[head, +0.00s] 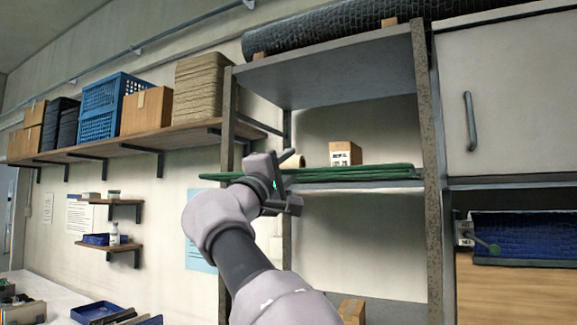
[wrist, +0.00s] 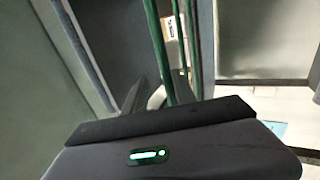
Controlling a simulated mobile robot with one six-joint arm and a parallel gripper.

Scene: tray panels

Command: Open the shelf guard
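The shelf guard (head: 350,173) is a set of green bars running level along the front of the middle shelf, its left end sticking out past the left post. In the wrist view the green bars (wrist: 160,45) run up the picture, just beyond my gripper. My gripper (head: 288,180) is at the left part of the guard, its fingers spread, one above and one below the level of the bars. It looks open. I cannot tell whether the bars lie between the fingers or touch them.
A grey speckled post (head: 428,150) and a closed cabinet door (head: 515,90) are at the right. A wooden wall shelf (head: 120,146) with boxes is at the left.

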